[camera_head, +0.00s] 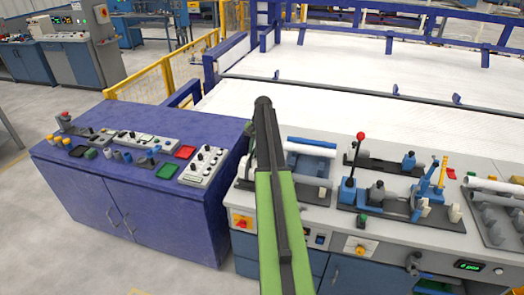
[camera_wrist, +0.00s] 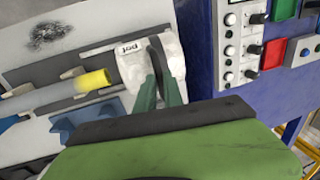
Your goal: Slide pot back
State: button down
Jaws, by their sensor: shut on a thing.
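The pot is a white block (camera_wrist: 131,65) with the printed label "pot", at the upper middle of the wrist view. My gripper (camera_wrist: 161,72) is at the block's right part, its dark green fingers close together and shut on it. The fingers cover part of the block, so the exact grip is hidden. In the head view my green arm reaches over the left end of the grey workbench (camera_head: 330,229) and hides most of the pot and the gripper.
A yellow-ended rod (camera_wrist: 93,80) lies just left of the pot, above a blue cradle (camera_wrist: 88,119). A purple cabinet (camera_head: 120,185) with buttons and knobs stands left of the bench. A red-knobbed lever (camera_head: 352,162) stands to the right of my arm.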

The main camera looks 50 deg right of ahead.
jog(key=shift+w+a, duration=0.3)
jog(key=shift+w, duration=0.05)
jog(key=c, duration=1.5)
grip_release()
jog(key=shift+w, duration=0.1)
jog(key=shift+d, duration=0.1)
jog(key=s+r+p, duration=0.1)
jog(key=r+p, duration=0.4)
jog(key=s+d+r+p, duration=0.1)
jog(key=r+p, duration=0.5)
jog(key=s+r+p, duration=0.1)
jog(key=r+p, duration=0.5)
jog(key=shift+s+d+r, duration=0.1)
jog(key=shift+s+d, duration=0.05)
jog(key=shift+d, duration=0.15)
